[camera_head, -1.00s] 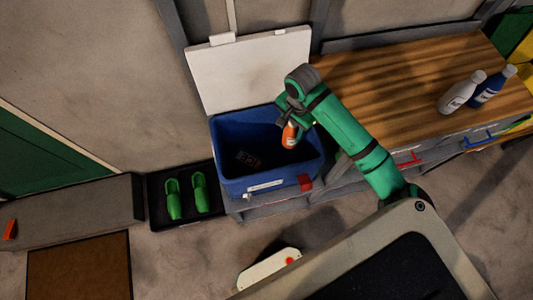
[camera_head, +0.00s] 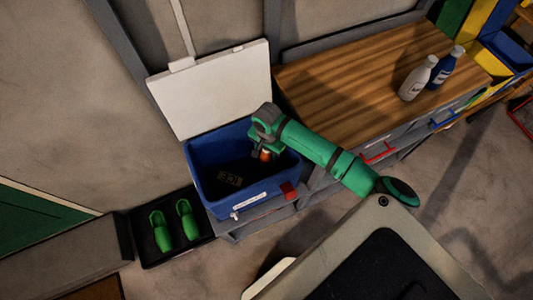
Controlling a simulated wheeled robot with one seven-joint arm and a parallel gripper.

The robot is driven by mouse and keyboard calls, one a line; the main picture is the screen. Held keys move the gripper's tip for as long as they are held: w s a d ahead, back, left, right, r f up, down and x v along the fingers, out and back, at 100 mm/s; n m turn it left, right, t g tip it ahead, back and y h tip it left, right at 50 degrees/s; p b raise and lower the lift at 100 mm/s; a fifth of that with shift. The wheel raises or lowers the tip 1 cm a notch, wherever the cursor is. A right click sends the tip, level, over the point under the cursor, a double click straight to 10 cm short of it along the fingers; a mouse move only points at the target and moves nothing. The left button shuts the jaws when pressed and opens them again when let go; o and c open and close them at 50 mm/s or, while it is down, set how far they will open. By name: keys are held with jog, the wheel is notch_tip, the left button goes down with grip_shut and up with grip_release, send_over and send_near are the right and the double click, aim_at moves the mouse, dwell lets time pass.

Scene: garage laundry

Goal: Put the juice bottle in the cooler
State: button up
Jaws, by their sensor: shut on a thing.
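The cooler (camera_head: 207,196) is a blue box with its white lid (camera_head: 215,90) standing open at the back. A dark item with pale lettering (camera_head: 230,179) lies on its floor. My gripper (camera_head: 265,152) is over the right part of the cooler's opening, pointing down. It is shut on the orange juice bottle (camera_head: 265,155). Only a small orange part of the bottle shows below the gripper; the rest is hidden. I cannot tell whether the bottle touches the cooler floor.
A wooden counter (camera_head: 340,85) to the right bears a white bottle (camera_head: 417,78) and a blue bottle (camera_head: 446,67). A black tray (camera_head: 150,262) with green shoes (camera_head: 160,231) lies left of the cooler.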

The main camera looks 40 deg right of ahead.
jog(key=shift+f, duration=0.35)
jog(key=o, duration=1.4)
jog(key=shift+w+a, duration=0.1)
jog(key=shift+c, duration=0.2)
jog(key=shift+o, duration=0.5)
jog(key=shift+s, duration=0.2)
jog(key=shift+r, duration=0.15)
notch_tip(320, 180, up, 12)
jog(key=shift+r, duration=0.25)
